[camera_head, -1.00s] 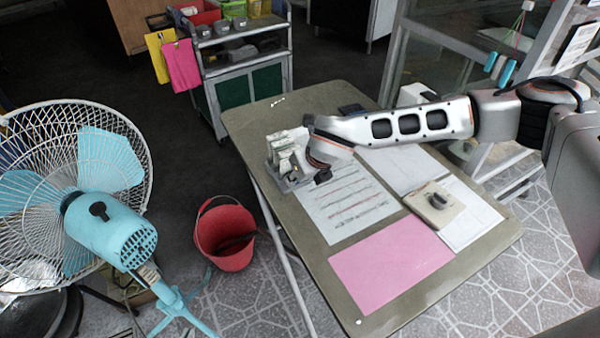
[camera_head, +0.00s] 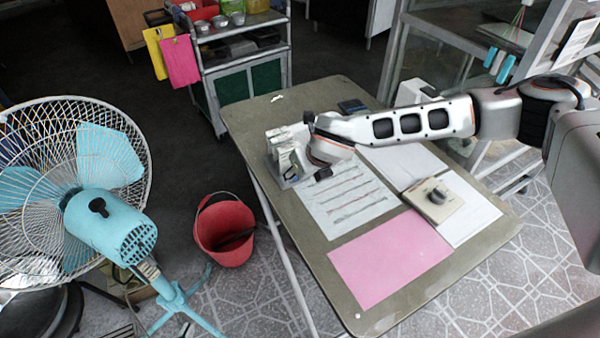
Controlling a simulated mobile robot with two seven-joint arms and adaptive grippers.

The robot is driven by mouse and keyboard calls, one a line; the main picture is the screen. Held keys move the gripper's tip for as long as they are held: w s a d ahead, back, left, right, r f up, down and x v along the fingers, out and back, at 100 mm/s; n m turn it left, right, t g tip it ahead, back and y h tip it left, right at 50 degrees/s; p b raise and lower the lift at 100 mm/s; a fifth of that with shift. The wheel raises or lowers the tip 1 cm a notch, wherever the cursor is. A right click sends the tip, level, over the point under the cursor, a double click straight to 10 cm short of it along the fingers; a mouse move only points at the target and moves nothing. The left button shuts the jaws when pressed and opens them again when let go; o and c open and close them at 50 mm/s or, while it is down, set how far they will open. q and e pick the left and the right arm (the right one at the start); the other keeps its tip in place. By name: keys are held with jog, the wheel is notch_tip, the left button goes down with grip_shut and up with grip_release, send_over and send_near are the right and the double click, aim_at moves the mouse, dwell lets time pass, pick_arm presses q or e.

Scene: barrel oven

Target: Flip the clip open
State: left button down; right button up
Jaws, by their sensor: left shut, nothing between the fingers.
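I cannot surely make out the clip. A small grey fixture with upright white parts (camera_head: 283,160) stands at the table's left edge; it may carry the clip. The visible arm, my left one, reaches in from the right over the table. Its gripper (camera_head: 322,172) is beside the fixture's right side, just above the printed sheet. The gripper is shut and appears empty, with its fingers mostly hidden by my wrist; I cannot tell whether it touches the fixture. My right gripper is not in view.
On the folding table (camera_head: 400,315) lie a printed sheet (camera_head: 345,212), a pink sheet (camera_head: 390,258) and a beige block with a dark knob (camera_head: 433,202). A blue fan (camera_head: 110,225) and a red bucket (camera_head: 222,235) stand left. A cart (camera_head: 245,85) stands behind.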

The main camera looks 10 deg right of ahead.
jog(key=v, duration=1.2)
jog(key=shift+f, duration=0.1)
